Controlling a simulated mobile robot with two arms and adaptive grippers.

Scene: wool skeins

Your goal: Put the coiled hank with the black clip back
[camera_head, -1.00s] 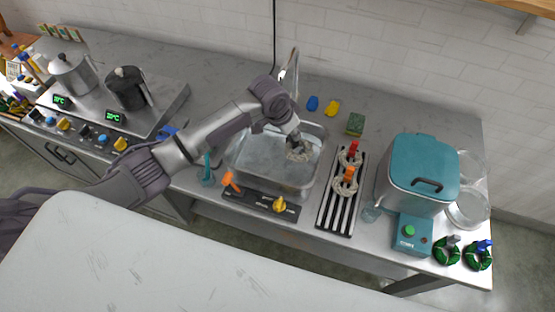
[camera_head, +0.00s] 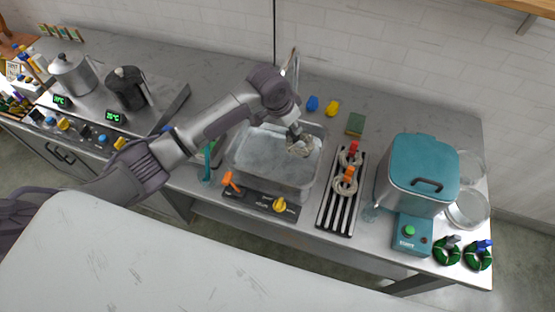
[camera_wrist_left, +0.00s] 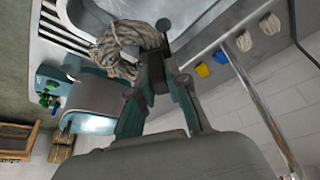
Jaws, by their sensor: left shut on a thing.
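My left gripper (camera_head: 294,132) is above the right side of the metal sink basin (camera_head: 240,178), shut on the clip end of a pale coiled hank (camera_head: 301,149). In the left wrist view the hank (camera_wrist_left: 122,42) hangs past the fingers, and a dark clip (camera_wrist_left: 157,73) sits between the fingers. Right of the sink is a black-and-white slatted rack (camera_head: 335,218). A hank with a red clip (camera_head: 353,148) and a hank with an orange clip (camera_head: 349,172) lie on its far part; its near slats are bare. My right gripper is not in view.
The tap (camera_head: 292,66) stands behind the sink. A green sponge (camera_head: 355,124) lies behind the rack. Kettles on a stove are at the left.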

